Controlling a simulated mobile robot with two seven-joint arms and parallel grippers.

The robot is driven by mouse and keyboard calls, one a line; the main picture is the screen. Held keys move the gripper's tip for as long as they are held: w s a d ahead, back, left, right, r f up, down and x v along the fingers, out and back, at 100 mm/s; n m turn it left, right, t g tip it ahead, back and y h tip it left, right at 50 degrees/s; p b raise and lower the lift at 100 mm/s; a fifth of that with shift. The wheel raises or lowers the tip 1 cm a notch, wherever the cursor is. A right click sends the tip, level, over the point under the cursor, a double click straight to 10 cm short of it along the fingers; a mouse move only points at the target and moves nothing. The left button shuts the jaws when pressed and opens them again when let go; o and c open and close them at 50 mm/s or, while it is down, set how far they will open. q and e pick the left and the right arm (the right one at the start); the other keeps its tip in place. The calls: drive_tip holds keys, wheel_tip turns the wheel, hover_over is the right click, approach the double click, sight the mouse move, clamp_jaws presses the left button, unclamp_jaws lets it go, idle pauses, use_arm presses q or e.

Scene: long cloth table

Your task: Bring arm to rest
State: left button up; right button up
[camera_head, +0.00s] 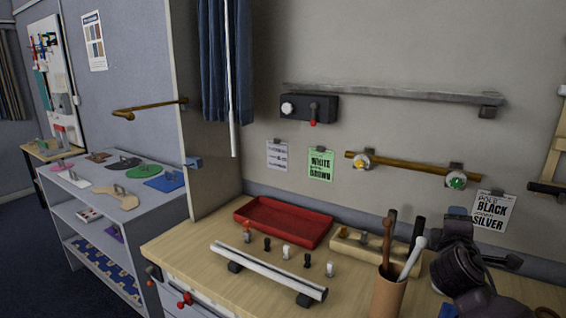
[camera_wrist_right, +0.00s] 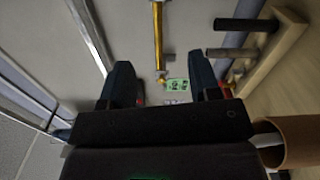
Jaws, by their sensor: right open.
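My right arm (camera_head: 465,272) shows dark at the lower right of the head view, raised over the right end of the table, beside the brown cup. In the right wrist view my right gripper (camera_wrist_right: 166,80) is open, its two dark fingers wide apart with nothing held between them. The wall, a brass rod and a green card show beyond the gap. My left gripper is not in view.
The wooden table (camera_head: 190,245) bears a red tray (camera_head: 283,222), a white rod (camera_head: 265,269), several small pegs and a brown cup (camera_head: 389,297) with sticks. A wall-mounted brass rod (camera_head: 405,169) and grey shelf (camera_head: 395,94) are behind. Shelving (camera_head: 75,195) stands left.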

drive_tip(key=s+a+f+m+g+y, duration=0.15)
drive_tip(key=s+f, duration=0.25)
drive_tip(key=f, duration=0.4)
drive_tip(key=s+a+f+m+y, duration=0.1)
drive_tip(key=s+a+f+y, duration=0.2)
drive_tip(key=f, duration=0.5)
drive_tip(key=s+a+f+m+g+y, duration=0.1)
drive_tip(key=s+f+y, duration=0.1)
drive_tip(key=s+f, duration=0.45)
drive_tip(key=s+a+f+m, duration=0.1)
drive_tip(key=s+f+m, duration=0.2)
drive_tip(key=s+f, duration=0.1)
drive_tip(key=s+a+f+m+g+y+b, duration=0.1)
drive_tip(key=s+a+f+m, duration=0.1)
drive_tip(key=s+f, duration=0.3)
drive_tip(key=s+a+f+m+y, duration=0.1)
drive_tip(key=s+f+m, duration=0.3)
drive_tip(key=s, duration=0.4)
drive_tip(key=shift+s+a+f+b, duration=0.15)
drive_tip(key=shift+a+b, duration=0.15)
drive_tip(key=shift+a, duration=0.45)
drive_tip(key=shift+y, duration=0.25)
drive_tip(key=shift+c, duration=1.4)
